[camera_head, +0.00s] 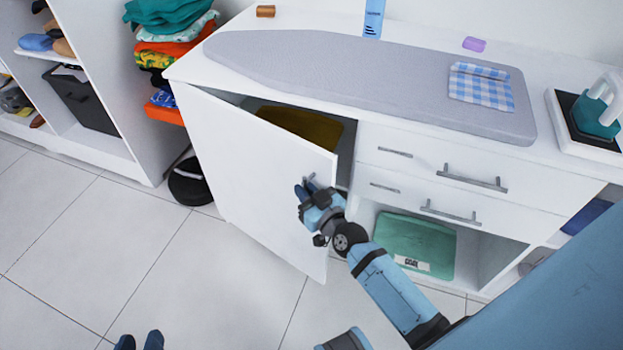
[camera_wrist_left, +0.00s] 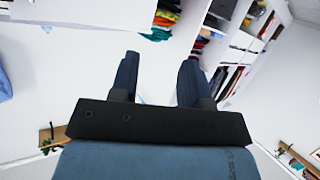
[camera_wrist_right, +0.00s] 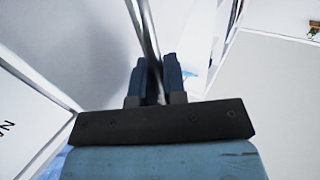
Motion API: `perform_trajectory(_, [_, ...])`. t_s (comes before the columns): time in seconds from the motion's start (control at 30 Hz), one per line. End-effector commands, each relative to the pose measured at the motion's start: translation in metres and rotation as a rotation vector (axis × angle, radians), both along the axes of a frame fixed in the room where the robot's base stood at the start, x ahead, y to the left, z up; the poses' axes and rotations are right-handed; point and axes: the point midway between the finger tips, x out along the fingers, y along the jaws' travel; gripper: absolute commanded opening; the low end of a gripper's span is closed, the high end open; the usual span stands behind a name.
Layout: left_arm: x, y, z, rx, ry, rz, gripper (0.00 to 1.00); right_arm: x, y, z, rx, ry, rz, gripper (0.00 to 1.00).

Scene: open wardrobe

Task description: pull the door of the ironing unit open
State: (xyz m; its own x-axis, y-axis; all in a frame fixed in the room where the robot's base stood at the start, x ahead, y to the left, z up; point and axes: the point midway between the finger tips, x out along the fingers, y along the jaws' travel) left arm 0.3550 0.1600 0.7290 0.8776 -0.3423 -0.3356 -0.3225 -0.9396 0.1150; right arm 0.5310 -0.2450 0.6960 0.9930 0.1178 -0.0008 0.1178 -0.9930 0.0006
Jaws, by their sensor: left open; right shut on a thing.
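The white door (camera_head: 250,180) of the ironing unit stands partly open, swung out from its left edge. A dark gap shows between its top edge and the cabinet, with a brownish-yellow thing (camera_head: 305,125) inside. My right gripper (camera_head: 308,184) is shut on the door's metal handle (camera_head: 311,178) near the door's free edge. In the right wrist view the handle (camera_wrist_right: 148,35) runs between the closed fingers (camera_wrist_right: 152,75). My left gripper (camera_head: 139,342) is open and empty at the bottom of the head view, well apart from the door. Its spread fingers show in the left wrist view (camera_wrist_left: 158,72).
An ironing board (camera_head: 350,70) with a checked cloth (camera_head: 482,88) lies on top of the unit, and an iron (camera_head: 597,108) stands at the right. Tiled floor (camera_head: 120,235) in front is clear.

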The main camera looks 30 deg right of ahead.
Motion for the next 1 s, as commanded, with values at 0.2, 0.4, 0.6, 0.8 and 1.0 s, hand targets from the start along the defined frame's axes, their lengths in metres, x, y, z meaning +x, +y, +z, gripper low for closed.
perform_trajectory(0.2, [0.000, 0.000, 0.000, -0.001, -0.002, -0.001, 0.43, 0.000, -0.001, 0.000, -0.002, -0.001, -0.002, 0.19])
perform_trajectory(0.4, [0.001, -0.001, 0.001, -0.002, -0.004, 0.000, 0.43, 0.000, -0.001, 0.000, -0.001, -0.001, -0.002, 0.36])
perform_trajectory(0.6, [0.001, -0.001, 0.002, -0.001, -0.005, -0.001, 0.43, -0.002, -0.002, 0.000, -0.001, 0.000, -0.001, 0.36])
perform_trajectory(0.8, [0.000, 0.002, 0.002, 0.014, 0.015, 0.000, 0.43, -0.029, -0.005, 0.001, -0.002, 0.002, 0.000, 0.36])
perform_trajectory(1.0, [-0.010, 0.011, -0.017, 0.052, 0.092, 0.011, 0.43, -0.075, -0.010, 0.001, -0.002, 0.003, 0.000, 0.36])
